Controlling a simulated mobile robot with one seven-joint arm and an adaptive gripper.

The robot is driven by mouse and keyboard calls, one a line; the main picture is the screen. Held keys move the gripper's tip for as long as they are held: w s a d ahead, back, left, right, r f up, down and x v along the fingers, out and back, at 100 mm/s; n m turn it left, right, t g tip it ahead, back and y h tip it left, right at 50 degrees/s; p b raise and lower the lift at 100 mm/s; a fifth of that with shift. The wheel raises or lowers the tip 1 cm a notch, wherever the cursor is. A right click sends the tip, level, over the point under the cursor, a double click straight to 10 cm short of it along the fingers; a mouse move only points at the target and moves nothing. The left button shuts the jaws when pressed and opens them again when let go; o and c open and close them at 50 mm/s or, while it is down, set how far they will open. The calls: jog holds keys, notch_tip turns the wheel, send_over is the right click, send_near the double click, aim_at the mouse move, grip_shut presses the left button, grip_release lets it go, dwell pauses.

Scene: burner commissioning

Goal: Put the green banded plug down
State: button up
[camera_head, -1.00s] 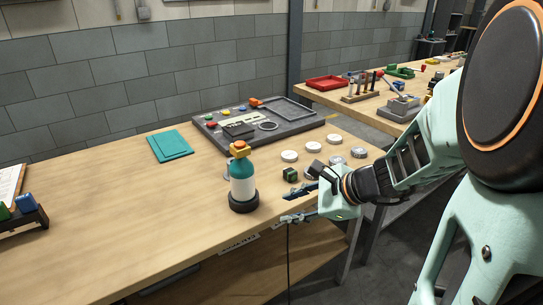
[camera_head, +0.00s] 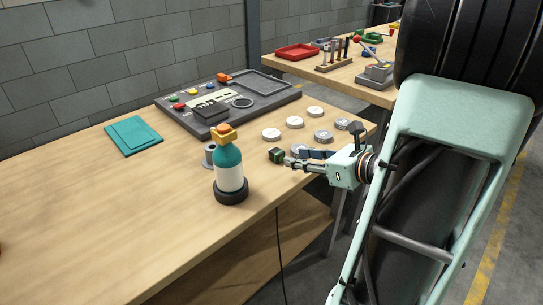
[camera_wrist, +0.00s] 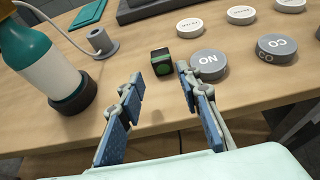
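The green banded plug (camera_head: 276,155) is a small dark block with a green band. It stands on the wooden table near the front edge, and in the wrist view the plug (camera_wrist: 162,62) lies just beyond my fingertips. My gripper (camera_head: 296,158) reaches in from the right, low over the table edge. In the wrist view my gripper (camera_wrist: 160,76) is open, with its two blue-padded fingers apart and nothing held between them. The plug is ahead of the gap and does not appear to be touched.
A teal gas bottle (camera_head: 230,168) in a dark base stands left of the plug, with a grey spool (camera_head: 209,154) behind it. Several round discs (camera_wrist: 208,64) lie close on the right. A control panel (camera_head: 229,103) sits behind.

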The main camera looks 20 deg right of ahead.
aim_at(282, 155)
jog(key=b+x, duration=0.2)
jog(key=x, duration=0.6)
jog(key=shift+w+f, duration=0.1)
jog(key=shift+f, duration=0.05)
grip_shut()
jog(key=shift+d, duration=0.1)
